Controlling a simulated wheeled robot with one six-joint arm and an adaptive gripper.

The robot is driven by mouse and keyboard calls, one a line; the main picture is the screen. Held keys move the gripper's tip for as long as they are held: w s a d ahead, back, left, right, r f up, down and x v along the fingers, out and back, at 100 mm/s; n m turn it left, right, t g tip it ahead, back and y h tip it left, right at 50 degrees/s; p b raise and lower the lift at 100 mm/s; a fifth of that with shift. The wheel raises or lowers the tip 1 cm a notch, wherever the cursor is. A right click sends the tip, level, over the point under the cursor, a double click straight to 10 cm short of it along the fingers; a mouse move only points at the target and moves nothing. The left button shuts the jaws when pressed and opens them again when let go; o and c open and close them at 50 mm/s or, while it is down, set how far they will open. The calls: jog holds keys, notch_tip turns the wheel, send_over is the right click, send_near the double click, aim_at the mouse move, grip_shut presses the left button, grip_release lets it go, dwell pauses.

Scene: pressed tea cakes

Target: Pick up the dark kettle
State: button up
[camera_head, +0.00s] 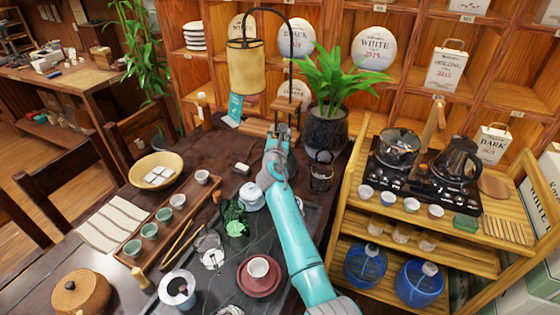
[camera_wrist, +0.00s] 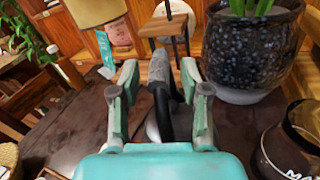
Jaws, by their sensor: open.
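My gripper (camera_head: 281,142) is at the back of the dark tea table, left of the potted plant. In the wrist view my gripper (camera_wrist: 159,84) is open, its fingers on both sides of a dark curved handle with a grey upper part (camera_wrist: 160,68). I cannot tell whether they touch it. A grey, rounded body shows just below the handle; my gripper hides most of it, so I cannot tell its full shape. Another dark kettle (camera_head: 459,162) stands upright on the black stove (camera_head: 425,186) at the right, well apart from my gripper.
The potted plant (camera_head: 326,130) stands close right of my gripper, also large in the wrist view (camera_wrist: 246,50). A dark jar (camera_head: 321,172) is in front of the pot. A lamp (camera_head: 247,66) hangs behind. Cups and a tea tray (camera_head: 318,222) fill the table's front.

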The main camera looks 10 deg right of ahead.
jog(key=shift+x, duration=0.9)
grip_shut()
jog(key=shift+r, duration=0.1)
